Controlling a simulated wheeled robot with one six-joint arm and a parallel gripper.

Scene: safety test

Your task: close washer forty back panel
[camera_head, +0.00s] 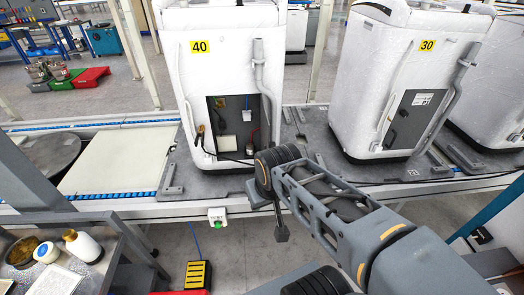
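Washer forty (187,75) is the white machine with a yellow "40" label, upright on the grey conveyor plate, its back facing me. A dark rectangular opening (226,108) low on its back shows wires and small parts inside. I cannot make out a separate back panel covering it; one may be hidden behind the arm. A grey pipe runs down the washer's right side. My gripper (281,233) appears as a small dark end hanging below the wrist, in front of the conveyor edge and apart from the washer. Its fingers are too small to tell open from shut.
Washer thirty (400,75) stands to the right with a dark panel (413,115) covering its back. A cream plate (118,160) lies on the conveyor at left. A side table (115,250) with bottles is at lower left. A yellow pedal (198,275) sits on the floor.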

